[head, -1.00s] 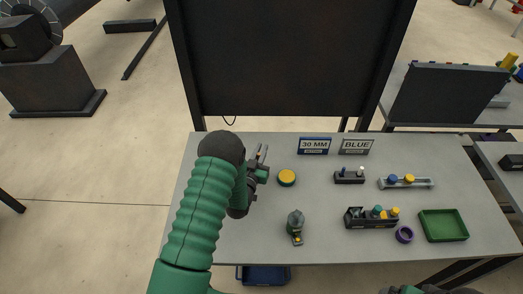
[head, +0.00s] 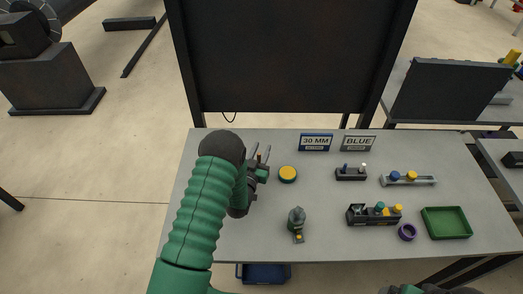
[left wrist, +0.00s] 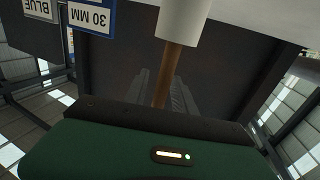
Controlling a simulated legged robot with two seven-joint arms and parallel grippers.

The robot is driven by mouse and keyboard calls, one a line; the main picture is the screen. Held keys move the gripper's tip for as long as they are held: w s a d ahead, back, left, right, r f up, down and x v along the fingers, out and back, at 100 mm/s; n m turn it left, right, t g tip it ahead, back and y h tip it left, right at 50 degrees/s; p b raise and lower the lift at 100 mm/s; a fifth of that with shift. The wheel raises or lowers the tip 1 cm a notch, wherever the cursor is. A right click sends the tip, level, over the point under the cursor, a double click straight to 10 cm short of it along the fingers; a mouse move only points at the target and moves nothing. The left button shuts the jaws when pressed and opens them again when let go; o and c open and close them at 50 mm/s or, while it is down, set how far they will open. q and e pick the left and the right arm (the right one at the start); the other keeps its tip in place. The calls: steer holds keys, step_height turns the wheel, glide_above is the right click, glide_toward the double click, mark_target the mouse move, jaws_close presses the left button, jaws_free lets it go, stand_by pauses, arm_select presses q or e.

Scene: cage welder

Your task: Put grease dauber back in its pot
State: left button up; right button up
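In the left wrist view, which is upside down, a brown handle (left wrist: 172,62), which looks like the dauber's, runs from a white cylinder (left wrist: 184,18) toward my palm. The top edge cuts off the cylinder; I cannot tell whether it is the pot or the dauber's head. My left gripper (left wrist: 160,82) has its fingers apart, one each side of the handle, with a gap wider than the handle. In the head view my left gripper (head: 262,152) is over the table's left part, fingers apart; my arm hides the handle and white cylinder there.
On the grey table (head: 335,240) are a yellow-topped round item (head: 288,174), a grey-and-yellow item (head: 297,222), a black holder (head: 372,216), a purple ring (head: 407,232) and a green tray (head: 446,223). Signs (head: 316,142) stand at the back below a dark panel (head: 290,60).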

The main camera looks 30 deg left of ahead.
arm_select(q)
steer(key=shift+o, duration=0.2)
steer(key=shift+s, duration=0.1)
steer(key=b+v, duration=0.5)
steer(key=v, duration=1.1)
steer(key=w+d+f+m+g+h, duration=0.1)
steer(key=d, duration=0.1)
steer(key=w+d+f+m+g+h, duration=0.1)
steer(key=w+d+g+h, duration=0.1)
steer(key=shift+w+f, duration=0.1)
steer(key=shift+f, duration=0.25)
steer(key=d+g, duration=0.1)
steer(key=s+d+g, duration=0.1)
steer(key=g, duration=0.1)
steer(key=d+f+m+g, duration=0.1)
steer(key=shift+s+d+h, duration=0.1)
steer(key=shift+s+h, duration=0.05)
steer(key=shift+h, duration=0.25)
steer(key=s+d+r+g, duration=0.2)
steer(key=s+d+g, duration=0.1)
steer(key=s, duration=0.3)
steer(key=s+d+r+g, duration=0.2)
steer(key=s+d+g, duration=0.1)
steer(key=s, duration=0.4)
steer(key=shift+g+h, duration=0.3)
steer(key=shift+g, duration=0.6)
steer(key=shift+s+d, duration=0.1)
steer(key=shift+d, duration=0.05)
